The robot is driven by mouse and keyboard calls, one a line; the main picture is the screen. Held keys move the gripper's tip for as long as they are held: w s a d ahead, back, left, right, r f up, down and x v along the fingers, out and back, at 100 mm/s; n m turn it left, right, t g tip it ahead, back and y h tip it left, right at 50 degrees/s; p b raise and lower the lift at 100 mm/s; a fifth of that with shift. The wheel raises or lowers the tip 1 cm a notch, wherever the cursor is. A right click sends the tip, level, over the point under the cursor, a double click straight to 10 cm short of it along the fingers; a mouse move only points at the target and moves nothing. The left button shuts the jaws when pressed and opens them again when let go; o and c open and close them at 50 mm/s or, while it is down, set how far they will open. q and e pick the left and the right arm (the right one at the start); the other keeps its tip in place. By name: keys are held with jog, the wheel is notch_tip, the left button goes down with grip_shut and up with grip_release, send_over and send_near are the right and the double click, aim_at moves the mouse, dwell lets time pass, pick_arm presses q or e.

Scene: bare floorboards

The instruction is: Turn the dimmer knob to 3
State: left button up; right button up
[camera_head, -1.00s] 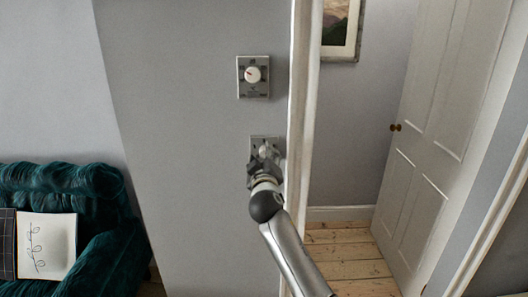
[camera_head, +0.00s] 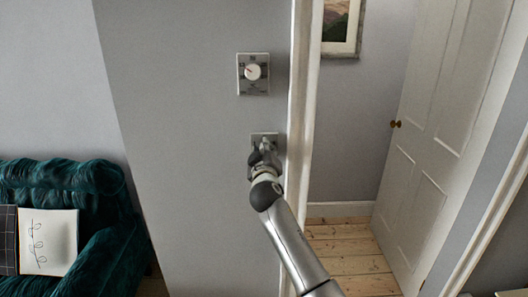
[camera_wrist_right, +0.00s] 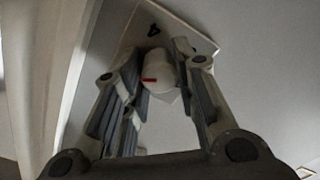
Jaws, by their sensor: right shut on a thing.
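The lower dimmer plate (camera_head: 266,135) is on the grey wall, mostly hidden behind my right gripper (camera_head: 263,155) in the head view. In the right wrist view its plate (camera_wrist_right: 183,34) appears tilted, with a dark mark like a 4 near its upper edge. Its white round knob (camera_wrist_right: 160,67) carries a red pointer line. My right gripper (camera_wrist_right: 162,77) has its fingers on both sides of this knob and is shut on it. The other marks on the plate are hidden or too small to read. My left gripper is out of view.
A second dial plate (camera_head: 253,86) with a white knob (camera_head: 252,72) is above on the same wall. A white door frame (camera_head: 299,110) stands close to the right. A teal sofa (camera_head: 110,235) is at lower left, and a white door (camera_head: 440,130) stands open.

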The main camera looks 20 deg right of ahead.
jog(key=shift+m+b, duration=0.9)
jog(key=shift+b, duration=0.3)
jog(key=o, duration=1)
jog(key=v, duration=1.2)
